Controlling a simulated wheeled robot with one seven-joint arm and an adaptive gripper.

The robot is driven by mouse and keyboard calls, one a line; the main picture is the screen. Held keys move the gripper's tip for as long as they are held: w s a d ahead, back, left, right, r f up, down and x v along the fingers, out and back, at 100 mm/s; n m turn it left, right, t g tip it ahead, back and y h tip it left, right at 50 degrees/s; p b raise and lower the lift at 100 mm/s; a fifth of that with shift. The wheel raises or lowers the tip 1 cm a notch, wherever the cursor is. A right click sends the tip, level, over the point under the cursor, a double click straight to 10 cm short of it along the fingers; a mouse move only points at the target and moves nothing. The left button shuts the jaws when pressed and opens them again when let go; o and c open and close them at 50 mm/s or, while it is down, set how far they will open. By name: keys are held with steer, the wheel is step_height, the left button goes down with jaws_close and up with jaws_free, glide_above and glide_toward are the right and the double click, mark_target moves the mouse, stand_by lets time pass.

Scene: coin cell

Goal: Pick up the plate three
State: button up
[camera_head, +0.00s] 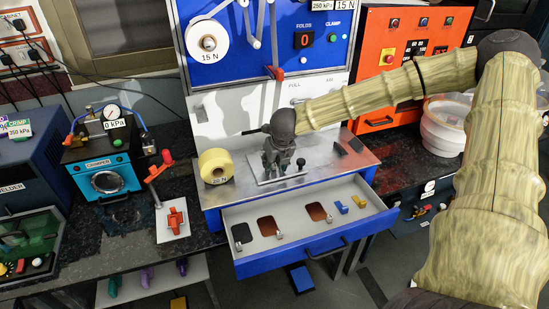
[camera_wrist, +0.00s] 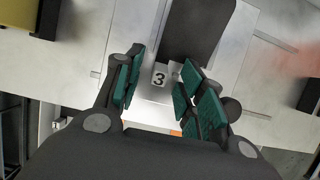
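In the wrist view, a small pale tab marked "3" (camera_wrist: 160,79) shows between my fingers, just below a dark flat plate (camera_wrist: 195,28) that lies on a metal surface. I cannot tell whether the tab joins the plate. My gripper (camera_wrist: 160,68) has its teal-padded fingers apart, one on each side of the tab, with no clear contact. In the head view, my gripper (camera_head: 277,172) points down over a pale metal base on the workbench and hides most of what is below it.
An open blue drawer (camera_head: 322,250) in front holds a dark plate (camera_head: 242,236), two brown patches and small blue and yellow pieces. A yellow roll (camera_head: 215,166) stands left of my gripper. Dark blocks (camera_head: 347,147) lie to its right. A blue panel (camera_head: 295,60) rises behind.

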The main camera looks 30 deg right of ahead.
jaws_close()
steer(key=shift+r, duration=0.15)
step_height(320, 180, up, 10)
steer(key=b, duration=0.2)
stand_by(0.7)
